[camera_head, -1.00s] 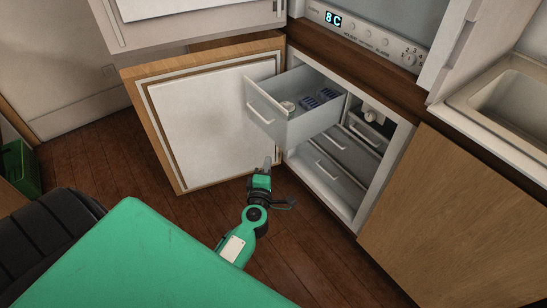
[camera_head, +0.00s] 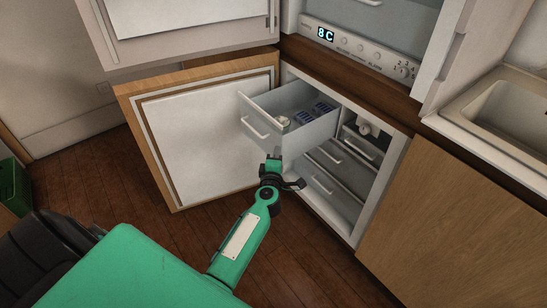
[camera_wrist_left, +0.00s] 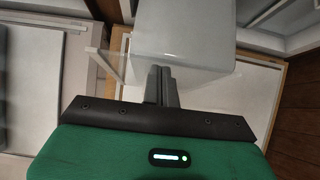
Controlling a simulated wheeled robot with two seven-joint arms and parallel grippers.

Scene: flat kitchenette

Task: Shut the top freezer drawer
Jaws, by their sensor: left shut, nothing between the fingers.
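The top freezer drawer (camera_head: 290,140) is pulled well out of the open freezer compartment; its pale front with a bar handle (camera_head: 255,129) faces left in the head view. Blue packs (camera_head: 304,117) and a small whitish item lie inside. My left gripper (camera_head: 273,158) is in front of and below the drawer, close to its lower edge; contact cannot be told. In the left wrist view its fingers (camera_wrist_left: 160,84) are together and empty, with the pale drawer (camera_wrist_left: 185,35) just beyond them. My right gripper is not in view.
The freezer door (camera_head: 205,130) stands open at the left. Lower drawers (camera_head: 322,185) are inside the compartment. A wooden cabinet front (camera_head: 450,215) and a sink (camera_head: 500,110) are at the right. The floor in front is clear.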

